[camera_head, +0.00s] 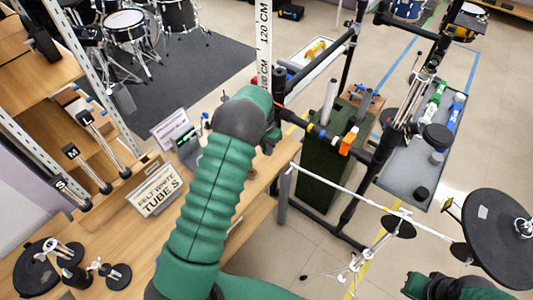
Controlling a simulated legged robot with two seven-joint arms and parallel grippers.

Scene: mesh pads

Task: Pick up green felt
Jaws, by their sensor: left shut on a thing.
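My left arm, ribbed green with a dark wrist, reaches up the middle of the head view over the wooden table's edge. My left gripper (271,137) is mostly hidden behind the wrist. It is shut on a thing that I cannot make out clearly. I cannot tell any green felt apart from the green of my arm. A white sign (154,190) reading "FELT WHITE TUBE S" stands on the wooden table (150,238), left of my forearm. My right gripper does not show.
A dark frame with round black pads (497,235) stands at right. A dark green bin (334,165) stands right of my wrist. A grey tray (408,180) holds green and blue items. Small stands (115,272) are at lower left. Drums (124,22) stand behind.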

